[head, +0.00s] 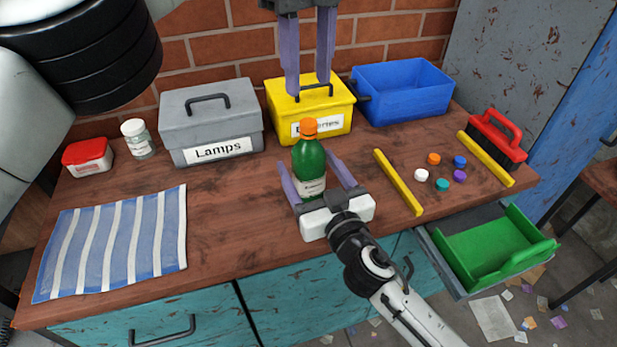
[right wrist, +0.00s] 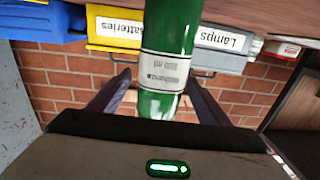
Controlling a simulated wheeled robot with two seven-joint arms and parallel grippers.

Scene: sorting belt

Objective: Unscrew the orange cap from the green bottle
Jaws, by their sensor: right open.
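The green bottle (head: 309,172) stands upright on the wooden bench with its orange cap (head: 310,127) on top. The bottle also shows in the right wrist view (right wrist: 166,40), upside down there, with its cap out of frame. My right gripper (head: 308,162) is open low around the bottle, one finger on each side. Gaps show between the bottle and both fingers in the right wrist view (right wrist: 160,88). My left gripper (head: 309,90) hangs above the bottle in the head view, fingers pointing down, apart and empty.
Behind stand the grey Lamps box (head: 208,105), the yellow batteries box (head: 279,98) and a blue bin (head: 410,105). Yellow bars (head: 398,184) flank several loose caps (head: 442,185) at right. A striped cloth (head: 115,245) lies at left. An open drawer holds a green tray (head: 490,248).

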